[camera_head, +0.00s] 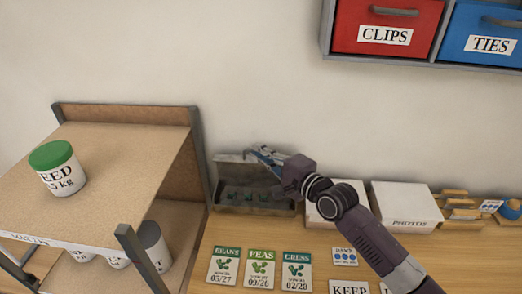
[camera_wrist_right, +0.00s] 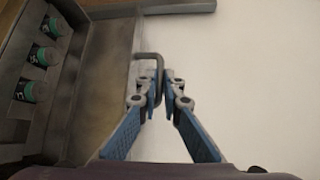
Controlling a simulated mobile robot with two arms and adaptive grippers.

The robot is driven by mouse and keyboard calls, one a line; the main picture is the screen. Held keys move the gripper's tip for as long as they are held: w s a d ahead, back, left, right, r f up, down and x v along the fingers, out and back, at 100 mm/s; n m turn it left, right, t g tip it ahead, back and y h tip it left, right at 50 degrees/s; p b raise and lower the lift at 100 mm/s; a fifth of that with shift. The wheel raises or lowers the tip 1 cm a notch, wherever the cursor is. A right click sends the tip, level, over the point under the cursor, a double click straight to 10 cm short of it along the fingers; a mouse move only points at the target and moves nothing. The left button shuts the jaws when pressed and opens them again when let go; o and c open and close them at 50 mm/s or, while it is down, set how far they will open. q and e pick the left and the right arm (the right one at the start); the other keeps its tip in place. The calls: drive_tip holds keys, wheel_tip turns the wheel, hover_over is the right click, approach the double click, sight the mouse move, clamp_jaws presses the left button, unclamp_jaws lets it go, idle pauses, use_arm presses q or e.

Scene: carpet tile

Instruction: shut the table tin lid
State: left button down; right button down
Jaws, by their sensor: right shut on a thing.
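The table tin (camera_head: 222,208) is a grey metal box on the wooden table against the wall. Its lid (camera_head: 230,159) stands raised at the back, so the tin is open. Inside are small dark pots, seen with green marks in the wrist view. My right gripper (camera_head: 262,157) is at the lid's upper edge. In the right wrist view, its blue fingers (camera_wrist_right: 156,92) are shut on the bent metal lid handle (camera_wrist_right: 150,56). The lid (camera_wrist_right: 105,75) and tin (camera_wrist_right: 50,20) are to the left there. My left gripper is not in view.
White boxes (camera_head: 405,203) stand right of the tin, partly behind my right arm. Seed packets (camera_head: 260,268) lie in front. A shelf with a green-lidded tub (camera_head: 62,176) is at left. Red and blue drawers (camera_head: 385,28) hang above right.

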drive_tip(key=shift+s+f+n+t+y+b, duration=0.45)
drive_tip(key=shift+s+b, duration=0.35)
drive_tip(key=shift+b, duration=0.65)
drive_tip(key=shift+s+f+n+t+y+b, duration=0.2)
drive_tip(key=shift+s+f+n+y+b, duration=0.2)
drive_tip(key=shift+s+n+b, duration=0.75)
drive_tip(key=shift+s+f+n+t+y+b, duration=0.1)
drive_tip(key=shift+s+f+t+y+b, duration=0.35)
drive_tip(key=shift+b, duration=1.35)
drive_tip(key=shift+r, duration=0.15)
drive_tip(key=c, duration=2.1)
unclamp_jaws()
drive_tip(key=shift+s+d, duration=0.1)
drive_tip(key=v, duration=1.2)
